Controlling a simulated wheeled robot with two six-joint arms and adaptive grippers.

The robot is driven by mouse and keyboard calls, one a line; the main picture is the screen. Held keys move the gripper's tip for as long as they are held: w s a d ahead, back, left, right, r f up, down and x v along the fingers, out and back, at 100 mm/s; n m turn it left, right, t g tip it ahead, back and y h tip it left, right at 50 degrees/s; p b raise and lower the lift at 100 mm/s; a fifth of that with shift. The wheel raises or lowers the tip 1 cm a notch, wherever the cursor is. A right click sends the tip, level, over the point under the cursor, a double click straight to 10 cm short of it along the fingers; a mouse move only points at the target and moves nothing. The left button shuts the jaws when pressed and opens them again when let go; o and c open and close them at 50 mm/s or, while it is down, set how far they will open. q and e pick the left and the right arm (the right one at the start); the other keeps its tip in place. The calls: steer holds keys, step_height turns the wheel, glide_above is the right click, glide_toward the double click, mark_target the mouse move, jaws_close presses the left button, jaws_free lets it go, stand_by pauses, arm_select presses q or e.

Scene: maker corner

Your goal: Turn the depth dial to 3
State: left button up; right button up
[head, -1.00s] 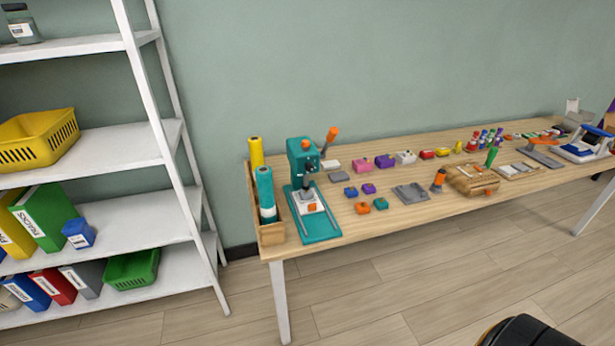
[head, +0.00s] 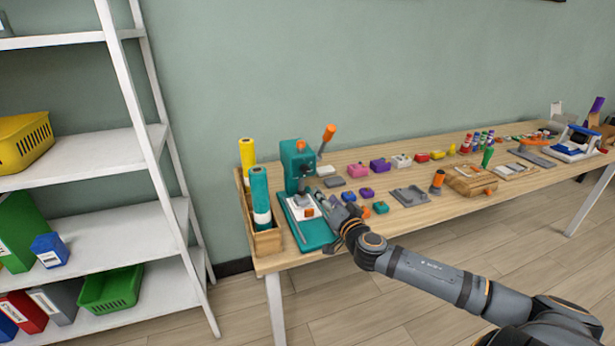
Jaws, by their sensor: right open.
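A teal drill press (head: 297,166) stands at the left end of the wooden table. An orange-tipped lever (head: 327,137) rises on its right side, and a small orange part shows on its head. I cannot make out a depth dial or its numbers at this size. The press's teal base (head: 316,238) carries a white plate (head: 299,209). My right gripper (head: 332,207) is open over the right side of this base, just right of the white plate and below the press head. My right arm comes in from the lower right and hides part of the base. My left gripper is not in view.
Teal and yellow rolls (head: 259,195) stand in a wooden box (head: 267,240) left of the press. Several small coloured blocks (head: 358,171) and a grey tray (head: 410,196) lie to the right. A white shelf (head: 158,140) stands at the left.

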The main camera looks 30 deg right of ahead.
mark_target(306, 171)
steer(key=shift+t+y, duration=0.4)
steer(key=w, duration=0.3)
steer(key=w+r, duration=0.1)
steer(key=w, duration=0.2)
steer(key=w+r, duration=0.1)
steer(key=w, duration=0.3)
steer(key=shift+w+d+r+p, duration=0.1)
steer(key=shift+d+r+p, duration=0.05)
steer(key=shift+d+p, duration=0.25)
steer(key=shift+w, duration=0.5)
jaws_close()
